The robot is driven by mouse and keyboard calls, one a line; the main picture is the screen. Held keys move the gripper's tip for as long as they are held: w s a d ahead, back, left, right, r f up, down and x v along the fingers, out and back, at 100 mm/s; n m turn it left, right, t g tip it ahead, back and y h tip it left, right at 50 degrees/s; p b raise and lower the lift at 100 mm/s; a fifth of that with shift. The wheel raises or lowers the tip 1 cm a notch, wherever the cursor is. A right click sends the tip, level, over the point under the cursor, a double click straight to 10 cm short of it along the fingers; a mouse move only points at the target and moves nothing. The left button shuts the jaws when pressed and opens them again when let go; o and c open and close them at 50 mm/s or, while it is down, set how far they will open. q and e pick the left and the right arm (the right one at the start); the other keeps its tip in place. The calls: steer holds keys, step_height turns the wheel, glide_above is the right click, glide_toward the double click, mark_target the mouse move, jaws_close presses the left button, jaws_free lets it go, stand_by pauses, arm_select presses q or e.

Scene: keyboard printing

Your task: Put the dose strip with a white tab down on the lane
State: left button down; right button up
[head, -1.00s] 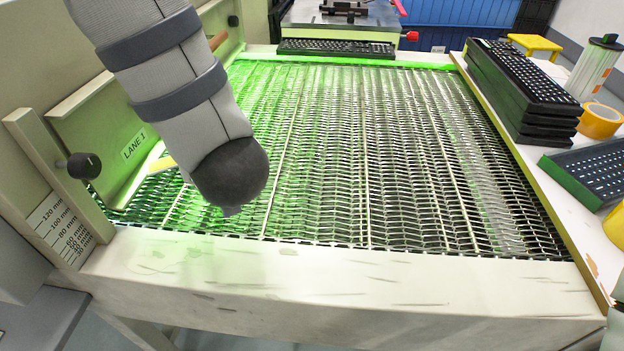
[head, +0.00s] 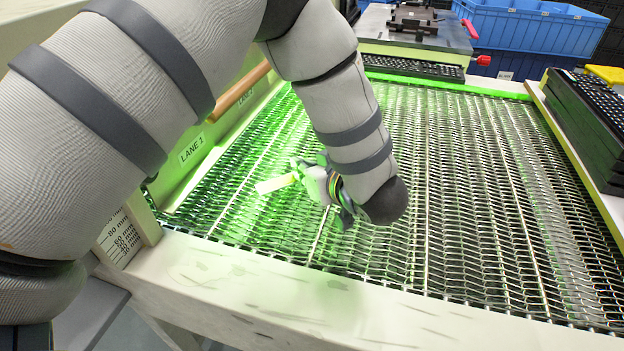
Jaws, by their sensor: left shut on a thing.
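My left gripper (head: 312,182) is low over the near left part of the wire-mesh belt (head: 470,190). It is shut on a small pale strip (head: 274,184), which sticks out to the left of the fingers. The strip looks whitish-green under the green light, and its white tab cannot be told apart. I cannot tell whether it touches the mesh. The LANE 1 label (head: 192,149) is on the left side wall, left of the strip. My left arm hides part of the belt and wall. My right gripper is not in view.
A black keyboard (head: 414,67) lies at the far end of the belt. A stack of black keyboards (head: 585,125) stands on the right ledge. Blue crates (head: 530,25) are behind. A height scale (head: 120,238) is at the near left. The belt's middle and right are clear.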

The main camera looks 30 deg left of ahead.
arm_select(q)
steer(key=f, duration=0.3)
steer(key=shift+w+f, duration=0.2)
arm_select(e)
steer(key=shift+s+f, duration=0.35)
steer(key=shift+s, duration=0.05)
arm_select(q)
steer(key=shift+f, duration=0.1)
steer(key=c, duration=1.7)
jaws_free()
steer(key=shift+o, duration=0.2)
steer(key=shift+d+r, duration=0.15)
steer(key=shift+r, duration=0.15)
steer(key=v, duration=1.1)
steer(key=shift+s+d+p, duration=0.25)
steer(key=shift+d+p, duration=0.05)
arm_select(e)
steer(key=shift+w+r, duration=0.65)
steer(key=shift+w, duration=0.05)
